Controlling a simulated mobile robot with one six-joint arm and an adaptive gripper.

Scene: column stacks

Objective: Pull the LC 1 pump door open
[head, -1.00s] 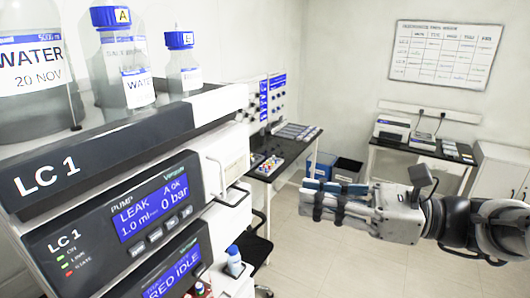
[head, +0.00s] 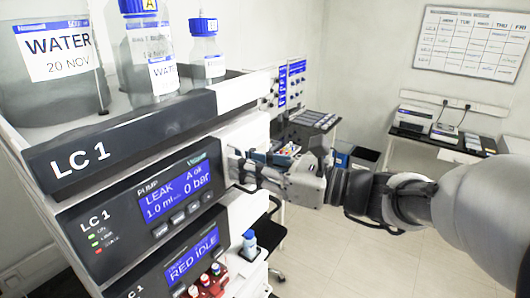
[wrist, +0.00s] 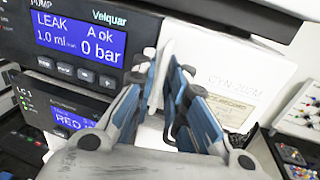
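The LC 1 pump module (head: 150,212) has a dark front with a lit blue screen reading LEAK, A ok and 0 bar. It also shows at the upper left of the wrist view (wrist: 85,12). My gripper (head: 240,172) is at the right edge of this front. In the wrist view its blue-padded fingers (wrist: 167,75) are apart. A pale upright strip (wrist: 163,60), seemingly the door's edge or handle, stands between them, close to the left finger. A gap shows towards the right finger. Contact cannot be told. The fingers hide part of the door's edge.
Below is a module reading RED IDLE (head: 195,252), with small capped vials (head: 205,283) and a blue-capped bottle (head: 249,240) beside it. Water bottles (head: 55,65) stand on top. A side bench (head: 318,118) is behind. Floor to the right is clear.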

